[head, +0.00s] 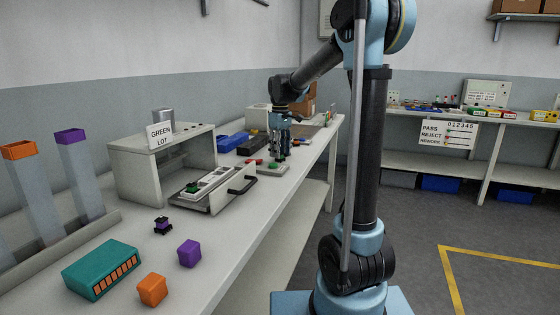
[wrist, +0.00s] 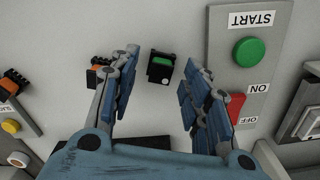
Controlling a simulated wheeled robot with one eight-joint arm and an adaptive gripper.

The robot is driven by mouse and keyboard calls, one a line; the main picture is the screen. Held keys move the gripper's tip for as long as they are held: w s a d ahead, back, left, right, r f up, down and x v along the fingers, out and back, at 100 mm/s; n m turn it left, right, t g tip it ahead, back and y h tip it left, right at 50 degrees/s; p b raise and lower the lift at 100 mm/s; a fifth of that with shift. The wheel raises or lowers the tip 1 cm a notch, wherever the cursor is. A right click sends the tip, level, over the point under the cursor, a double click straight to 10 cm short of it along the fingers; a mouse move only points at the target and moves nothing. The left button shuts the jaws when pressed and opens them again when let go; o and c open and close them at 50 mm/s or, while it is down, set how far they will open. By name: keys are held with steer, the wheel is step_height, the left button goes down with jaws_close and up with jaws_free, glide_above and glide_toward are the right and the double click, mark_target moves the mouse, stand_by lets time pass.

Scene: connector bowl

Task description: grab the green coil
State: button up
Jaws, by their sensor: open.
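The green coil (wrist: 161,66), a small black piece with a green band, sits on the pale bench top in the wrist view. My gripper (wrist: 163,58) is open, with one finger to each side of the coil. In the head view my gripper (head: 280,152) is low over the far part of the bench, and I cannot make out the green coil there.
An orange and black coil (wrist: 97,74) is partly behind the left finger. Another orange piece (wrist: 12,84) lies farther left. A START panel (wrist: 222,20) with green and red buttons is close on the right. A purple and black coil (head: 162,226) sits nearer on the bench.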

steer(key=shift+f, duration=0.4)
steer(key=c, duration=1)
steer(key=shift+o, duration=0.2)
steer(key=shift+r, duration=0.15)
